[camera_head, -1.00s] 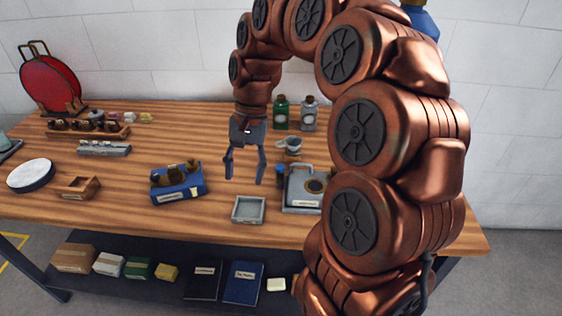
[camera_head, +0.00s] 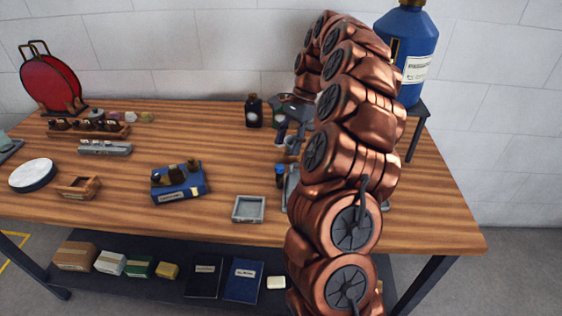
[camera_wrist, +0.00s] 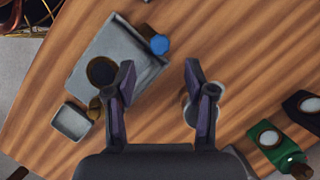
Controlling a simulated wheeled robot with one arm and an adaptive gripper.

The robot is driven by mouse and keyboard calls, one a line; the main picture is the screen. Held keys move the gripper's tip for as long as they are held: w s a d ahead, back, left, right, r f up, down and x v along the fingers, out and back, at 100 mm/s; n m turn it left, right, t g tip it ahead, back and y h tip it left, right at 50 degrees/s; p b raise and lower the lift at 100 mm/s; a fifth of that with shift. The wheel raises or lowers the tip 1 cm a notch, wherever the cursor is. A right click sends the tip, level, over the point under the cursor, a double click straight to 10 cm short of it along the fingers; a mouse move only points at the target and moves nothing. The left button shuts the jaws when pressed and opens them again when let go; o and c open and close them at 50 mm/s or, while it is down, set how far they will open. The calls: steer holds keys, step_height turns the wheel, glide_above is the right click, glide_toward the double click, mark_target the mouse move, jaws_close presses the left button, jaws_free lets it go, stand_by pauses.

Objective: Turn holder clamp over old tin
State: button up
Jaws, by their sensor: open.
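A grey flat-topped device (camera_wrist: 125,60) with a dark round part and a blue knob (camera_wrist: 159,44) lies at the upper left of the wrist view; it may be the holder with the clamp. In the head view my arm hides most of it, and its blue knob (camera_head: 281,174) shows. I cannot make out which thing is the old tin. My gripper (camera_head: 289,138) is open above the table; in the wrist view its fingers (camera_wrist: 160,80) are spread, with bare wood between them. A pale round cup (camera_wrist: 188,112) is partly hidden behind the right finger.
A small grey square tray (camera_head: 249,218) sits near the front edge. A blue box (camera_head: 189,190) lies left of the tray. A large blue cylinder (camera_head: 408,75) stands at back right.

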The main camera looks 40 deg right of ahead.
mark_target(280, 166)
steer(key=shift+p+x, duration=0.85)
steer(key=shift+x, duration=2.45)
jaws_close()
